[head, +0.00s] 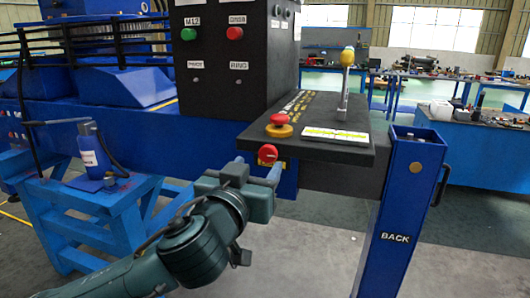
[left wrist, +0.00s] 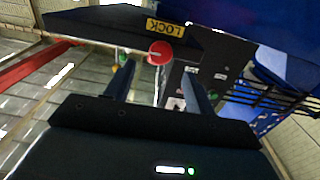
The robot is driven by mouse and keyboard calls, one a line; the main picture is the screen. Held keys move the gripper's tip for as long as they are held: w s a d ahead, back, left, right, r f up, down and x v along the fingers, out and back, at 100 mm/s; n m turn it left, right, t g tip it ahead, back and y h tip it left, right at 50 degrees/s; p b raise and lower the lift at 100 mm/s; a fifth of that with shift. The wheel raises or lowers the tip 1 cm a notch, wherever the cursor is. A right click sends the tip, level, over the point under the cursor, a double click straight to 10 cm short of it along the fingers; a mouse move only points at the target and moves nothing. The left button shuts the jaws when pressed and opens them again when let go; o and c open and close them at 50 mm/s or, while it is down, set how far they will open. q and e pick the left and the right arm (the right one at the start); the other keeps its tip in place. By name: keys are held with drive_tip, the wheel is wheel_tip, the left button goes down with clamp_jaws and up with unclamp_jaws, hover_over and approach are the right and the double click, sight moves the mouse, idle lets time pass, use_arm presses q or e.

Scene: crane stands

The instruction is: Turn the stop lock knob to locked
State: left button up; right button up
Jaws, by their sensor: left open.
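The red stop lock knob (head: 267,153) sits on the front face below the edge of the black control desk, beside a small yellow label. In the left wrist view the red knob (left wrist: 159,52) shows between and beyond my two fingertips, next to a yellow label reading LOCK (left wrist: 166,28). My left gripper (head: 257,168) is open, with its fingers pointing at the knob, one on each side of it. I cannot tell whether a finger touches it. The left gripper (left wrist: 158,72) holds nothing. My right gripper is not in view.
A red mushroom button on a yellow base (head: 279,126) and a lever with a yellow ball (head: 346,75) stand on the black desk (head: 330,150). A blue post (head: 405,215) marked BACK is at right. A blue stand (head: 95,205) carries a blue bottle jack (head: 93,153) at left.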

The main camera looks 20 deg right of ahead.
sight(267, 153)
use_arm(q)
drive_tip(key=x, duration=0.6)
drive_tip(key=shift+d+p, duration=0.1)
drive_tip(key=shift+p, duration=0.25)
drive_tip(key=shift+c, duration=0.4)
drive_tip(key=c, duration=0.9)
drive_tip(key=shift+o, duration=0.2)
